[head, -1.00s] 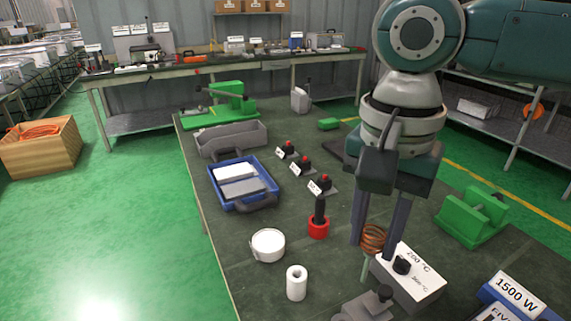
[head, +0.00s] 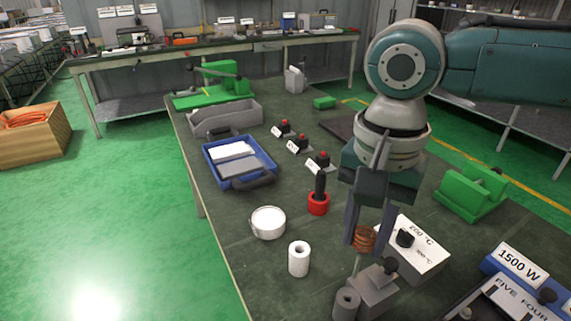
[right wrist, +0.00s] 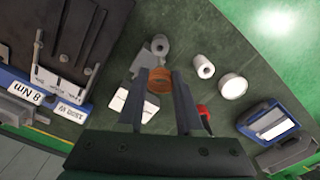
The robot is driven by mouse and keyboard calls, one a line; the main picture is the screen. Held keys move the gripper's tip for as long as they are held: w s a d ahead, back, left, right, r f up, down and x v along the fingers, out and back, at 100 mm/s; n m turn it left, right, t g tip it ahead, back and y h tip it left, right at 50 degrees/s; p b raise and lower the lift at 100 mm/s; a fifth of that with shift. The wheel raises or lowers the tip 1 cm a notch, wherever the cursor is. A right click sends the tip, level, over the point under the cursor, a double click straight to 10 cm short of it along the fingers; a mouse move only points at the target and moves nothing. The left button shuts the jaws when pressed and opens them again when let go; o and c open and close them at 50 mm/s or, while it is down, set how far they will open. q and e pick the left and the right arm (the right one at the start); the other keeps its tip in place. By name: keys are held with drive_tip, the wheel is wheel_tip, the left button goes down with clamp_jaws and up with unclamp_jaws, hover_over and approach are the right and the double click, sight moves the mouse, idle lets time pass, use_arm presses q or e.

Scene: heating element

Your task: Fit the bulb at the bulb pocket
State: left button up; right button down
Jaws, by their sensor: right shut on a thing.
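My right gripper (head: 366,245) is shut on the orange-copper coil of the bulb (head: 363,238), which hangs between its two fingers. A thin greyish stem shows below the coil in the head view. The coil also shows between the fingertips of my right gripper (right wrist: 160,76) in the right wrist view as an orange ring (right wrist: 158,84). A grey upright cylinder with a hole in its top (head: 347,303), which looks like the bulb pocket, stands below and slightly left of the gripper. It stands beside a grey block with a black knob (head: 374,289). My left gripper is not in view.
A white thermostat box (head: 420,255) marked 200 °C stands just right of the coil. A white roll (head: 298,258), a white round dish (head: 268,222) and a red holder (head: 318,205) stand to the left. A green fixture (head: 470,195) is at right.

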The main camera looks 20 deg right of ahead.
sight(360, 257)
drive_tip(key=shift+f+b, duration=0.9)
drive_tip(key=shift+f, duration=1.35)
drive_tip(key=shift+r, duration=0.1)
drive_tip(key=shift+p, duration=0.4)
drive_tip(key=shift+p, duration=0.6)
